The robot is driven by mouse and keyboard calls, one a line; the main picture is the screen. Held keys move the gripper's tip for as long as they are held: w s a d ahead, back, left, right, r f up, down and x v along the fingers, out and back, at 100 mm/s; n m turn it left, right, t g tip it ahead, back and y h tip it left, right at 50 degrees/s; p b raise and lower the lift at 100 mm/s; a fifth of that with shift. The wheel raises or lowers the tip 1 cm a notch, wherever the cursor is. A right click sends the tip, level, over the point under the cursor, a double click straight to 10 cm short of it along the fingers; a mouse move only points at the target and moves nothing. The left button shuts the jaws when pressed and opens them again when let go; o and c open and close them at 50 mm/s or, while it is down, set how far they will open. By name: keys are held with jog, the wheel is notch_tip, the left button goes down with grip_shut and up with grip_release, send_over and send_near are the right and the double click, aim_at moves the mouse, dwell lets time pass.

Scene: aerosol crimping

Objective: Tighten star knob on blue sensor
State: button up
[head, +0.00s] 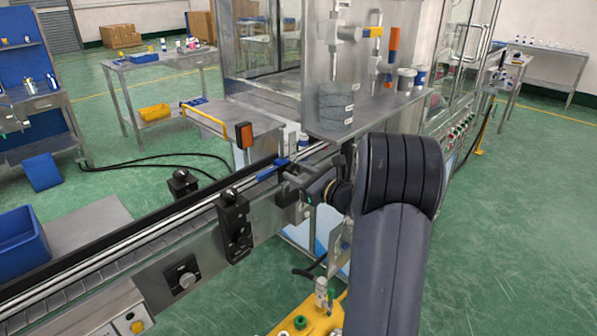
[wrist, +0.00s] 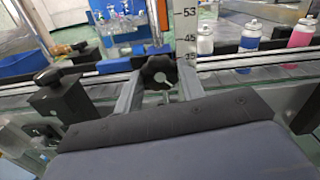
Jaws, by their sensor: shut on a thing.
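The black star knob (wrist: 158,71) is in the middle of the wrist view, with a light screw end or slot at its centre. My gripper (wrist: 159,84) has one grey finger on each side of the knob and is shut on it. In the head view my gripper (head: 297,184) is at the near side of the conveyor, and the knob is hidden there. A blue bar-like part, which looks like the blue sensor (head: 271,168), lies across the conveyor rail just beyond my gripper. Blue also shows behind the knob in the wrist view (wrist: 117,65).
The conveyor (head: 150,228) runs from lower left towards the machine. Black clamp blocks (head: 234,220) stand on its near side; one (wrist: 62,98) is left of my gripper in the wrist view. Several capped cans (wrist: 250,36) stand on the line at right. A scale plate rises behind the knob.

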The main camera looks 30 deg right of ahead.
jog(key=m+p, duration=0.2)
jog(key=m, duration=0.2)
jog(key=shift+r+m, duration=0.15)
jog(key=shift+m, duration=0.15)
jog(key=shift+m+p, duration=1.15)
jog(key=shift+m, duration=0.75)
jog(key=o, duration=1)
jog(key=b+v, duration=0.1)
jog(key=v, duration=1)
jog(key=shift+b, duration=0.4)
jog(key=shift+w+a, duration=0.1)
jog(key=shift+w, duration=0.05)
